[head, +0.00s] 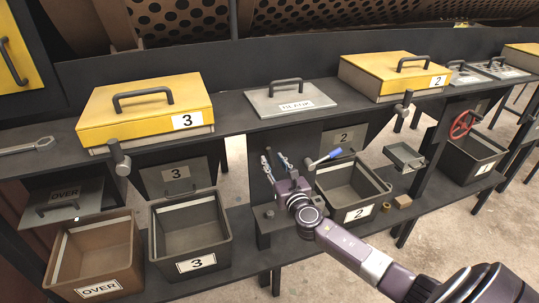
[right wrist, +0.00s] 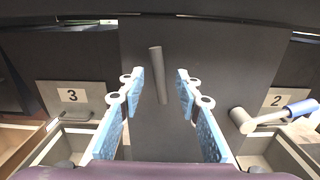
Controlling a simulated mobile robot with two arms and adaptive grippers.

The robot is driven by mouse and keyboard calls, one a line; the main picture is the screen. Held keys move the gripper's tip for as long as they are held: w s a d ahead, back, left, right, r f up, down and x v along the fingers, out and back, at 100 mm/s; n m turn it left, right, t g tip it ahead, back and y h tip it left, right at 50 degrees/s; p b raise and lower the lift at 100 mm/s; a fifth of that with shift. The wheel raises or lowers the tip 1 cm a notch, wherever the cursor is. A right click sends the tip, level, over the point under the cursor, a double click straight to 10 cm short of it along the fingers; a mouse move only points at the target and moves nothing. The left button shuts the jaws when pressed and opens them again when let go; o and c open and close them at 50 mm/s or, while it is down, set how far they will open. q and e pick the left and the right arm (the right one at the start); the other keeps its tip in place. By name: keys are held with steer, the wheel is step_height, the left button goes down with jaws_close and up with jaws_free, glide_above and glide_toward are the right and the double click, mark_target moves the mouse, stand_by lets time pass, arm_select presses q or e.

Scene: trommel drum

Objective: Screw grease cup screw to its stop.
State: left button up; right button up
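My right gripper (head: 275,163) is in front of the dark post left of bin 2, its two blue-padded fingers spread apart. In the right wrist view the right gripper (right wrist: 160,80) is open and empty. A plain grey rod (right wrist: 158,72) shows between and beyond its fingers against the dark post, slightly tilted and not touching either finger. I cannot tell for sure that this rod is the grease cup screw. It is not clearly visible in the head view. My left gripper is in neither view.
A blue-handled lever (head: 324,159) stands close right of the gripper, above bin 2 (head: 358,214). Bin 3 (head: 197,264) and the OVER bin (head: 100,289) stand to the left. Yellow lidded boxes and a flat grey lid (head: 290,103) lie on the upper shelf. A red handwheel (head: 462,124) is further right.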

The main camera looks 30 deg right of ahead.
mark_target(271, 159)
steer(key=shift+x, duration=2)
